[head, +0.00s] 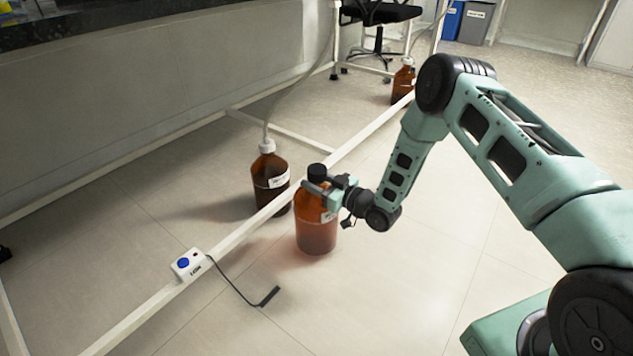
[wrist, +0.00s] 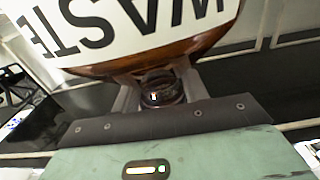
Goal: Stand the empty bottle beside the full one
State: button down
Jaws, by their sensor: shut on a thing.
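My gripper (head: 320,184) is shut on the neck of an amber bottle (head: 316,232) with a black cap. This bottle looks lighter and more see-through than the other. It is upright on the near side of a white rail; I cannot tell whether its base touches the floor. In the wrist view my gripper (wrist: 158,98) is around its neck, and the bottle (wrist: 205,60) shows a white label with black letters, upside down. A darker brown bottle (head: 268,170) with a white cap and a tube stands just behind the rail, partly hidden by it.
The white rail (head: 238,236) runs diagonally between the two bottles. A white box with a blue button (head: 188,264) sits on it, with a black cable trailing onto the floor. Another brown bottle (head: 403,82) stands far back near a chair (head: 378,15). The front floor is mostly clear.

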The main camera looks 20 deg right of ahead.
jog(key=shift+f+b, duration=1.1)
jog(key=shift+f, duration=0.85)
jog(key=c, duration=0.7)
grip_release()
jog(key=shift+f, duration=0.15)
jog(key=shift+c, duration=0.2)
jog(key=p+v, duration=0.6)
jog(key=v, duration=0.6)
